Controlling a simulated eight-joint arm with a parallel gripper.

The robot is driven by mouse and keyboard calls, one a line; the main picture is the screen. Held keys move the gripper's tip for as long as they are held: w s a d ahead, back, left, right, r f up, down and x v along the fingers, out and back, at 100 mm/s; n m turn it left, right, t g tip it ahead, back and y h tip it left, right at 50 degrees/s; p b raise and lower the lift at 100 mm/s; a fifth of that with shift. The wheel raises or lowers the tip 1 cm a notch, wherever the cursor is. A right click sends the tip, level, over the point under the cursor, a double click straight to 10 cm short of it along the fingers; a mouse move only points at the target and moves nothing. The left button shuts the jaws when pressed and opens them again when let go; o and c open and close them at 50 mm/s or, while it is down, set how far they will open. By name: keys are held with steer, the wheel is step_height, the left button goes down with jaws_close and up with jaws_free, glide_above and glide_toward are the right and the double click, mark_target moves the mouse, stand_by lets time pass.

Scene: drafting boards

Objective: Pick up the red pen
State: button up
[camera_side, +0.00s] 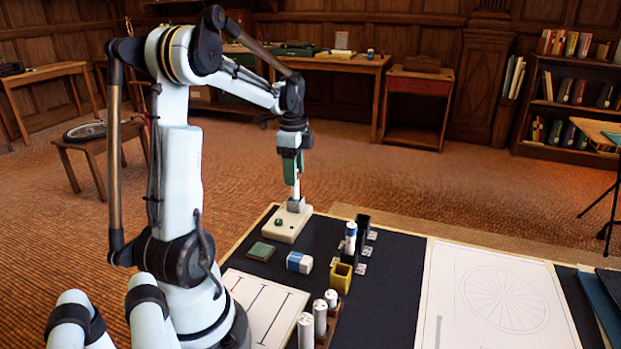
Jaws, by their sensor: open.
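I cannot make out a red pen for certain. A white sheet (247,305) at the front left bears thin red, blue and dark strokes; the red stroke (237,284) is on its left side, and I cannot tell whether it is a pen or a drawn line. My gripper (296,206) points down at the beige block (285,228) at the back left of the dark board. It is small here, with its fingers hard to separate; I see nothing held. I cannot tell whether it touches the block.
A blue and white block (299,262), a green square (261,251) and a yellow open box (341,278) stand on the dark board (393,285). White-topped cylinders (320,317) stand at the front. A wheel drawing (495,300) lies right. The board's middle right is clear.

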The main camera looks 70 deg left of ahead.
mark_target(295, 202)
steer(key=shift+d+f, duration=0.1)
steer(key=shift+f, duration=2.3)
jaws_close()
steer(key=shift+r, duration=0.15)
